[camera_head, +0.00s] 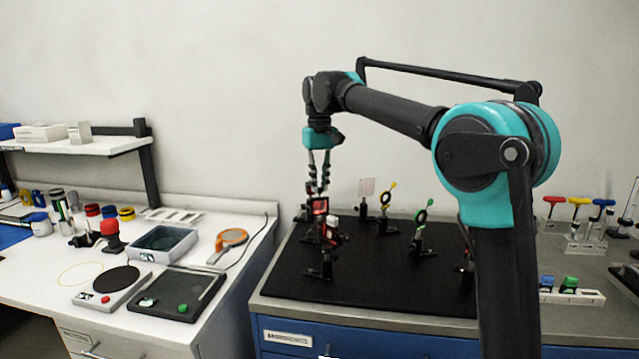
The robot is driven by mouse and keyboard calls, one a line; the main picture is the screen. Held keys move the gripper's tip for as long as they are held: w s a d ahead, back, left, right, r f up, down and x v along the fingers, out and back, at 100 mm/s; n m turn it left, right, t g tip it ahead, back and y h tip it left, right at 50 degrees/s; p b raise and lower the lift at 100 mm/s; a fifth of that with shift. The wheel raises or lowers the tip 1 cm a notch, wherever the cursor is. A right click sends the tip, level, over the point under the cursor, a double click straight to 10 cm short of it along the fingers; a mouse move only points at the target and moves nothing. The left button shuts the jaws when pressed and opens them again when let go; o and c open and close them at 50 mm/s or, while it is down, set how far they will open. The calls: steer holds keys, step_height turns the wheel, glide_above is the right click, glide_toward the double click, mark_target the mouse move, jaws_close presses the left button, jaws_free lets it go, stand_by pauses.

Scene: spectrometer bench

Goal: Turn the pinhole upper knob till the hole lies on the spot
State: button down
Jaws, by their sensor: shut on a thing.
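My gripper (319,188) points straight down over the left back part of the black breadboard (390,285). Its fingers are shut at the top of a small dark mount with a red square frame (319,206), which seems to be the pinhole mount. The upper knob lies between the fingertips and is too small and covered to make out. The hole and the light spot cannot be made out at this size. A red-and-white part (330,227) on a dark post stands just in front of the mount.
A yellow-ringed mount (388,192) and a green-ringed mount (421,216) stand to the right on the breadboard. A pale plate (366,187) stands behind. My arm covers the board's right side. The board's front middle is clear. A white bench with trays is at left.

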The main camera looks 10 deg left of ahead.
steer(key=m, duration=0.5)
steer(key=shift+m, duration=0.3)
steer(key=m, duration=0.4)
steer(key=shift+m, duration=0.4)
steer(key=c, duration=1.5)
jaws_free()
step_height(320, 180, up, 12)
